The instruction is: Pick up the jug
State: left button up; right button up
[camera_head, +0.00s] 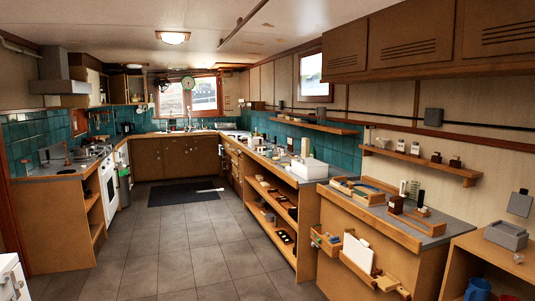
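A blue vessel (478,290), which looks like the jug, stands low at the bottom right of the head view. It is in the open space under a wooden counter (462,246), and the picture's bottom edge cuts it off. Its handle is not clear at this size. Neither of my grippers can be made out, so nothing shows near or touching the vessel.
A grey box (506,235) sits on that counter above the vessel. The counter to its left carries wooden trays (357,190) and small items. A white object (12,280) is cut off at the lower left. The tiled floor (190,250) is clear in the middle.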

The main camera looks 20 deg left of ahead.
aim_at(269, 149)
jog(key=i+j+u, duration=0.3)
jog(key=i, duration=0.35)
jog(key=i+j+u, duration=0.3)
jog(key=i, duration=0.4)
jog(key=i+u, duration=0.3)
jog(key=i, duration=3.85)
